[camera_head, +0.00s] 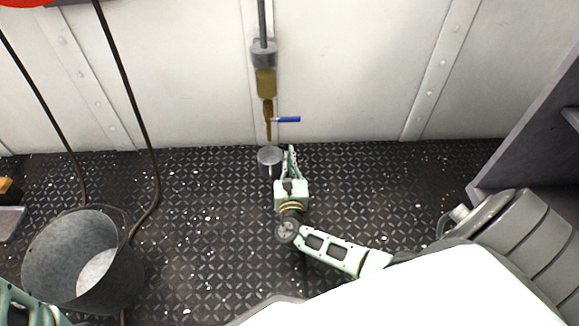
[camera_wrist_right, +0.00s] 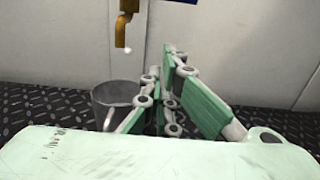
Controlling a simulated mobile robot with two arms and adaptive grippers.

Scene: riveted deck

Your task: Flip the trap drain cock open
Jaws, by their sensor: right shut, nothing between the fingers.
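The trap drain cock (camera_head: 265,83) is a brass body on a vertical pipe against the pale wall, with a brass spout pointing down. Its blue lever (camera_head: 286,119) sticks out to the right, about level. In the right wrist view the spout (camera_wrist_right: 122,30) hangs at the upper left, and only a sliver of the blue lever shows at the top edge. My right gripper (camera_head: 290,150) is shut and empty, below the lever and apart from it. Part of my left gripper (camera_head: 30,308) shows in the bottom left corner; its fingers cannot be made out.
A small grey cup (camera_head: 270,155) stands under the spout, just left of my right gripper. A metal bucket (camera_head: 118,262) stands at lower left, near dark hanging cables (camera_head: 130,90). A grey shelf unit (camera_head: 530,130) is at right. The studded deck between is mostly clear.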

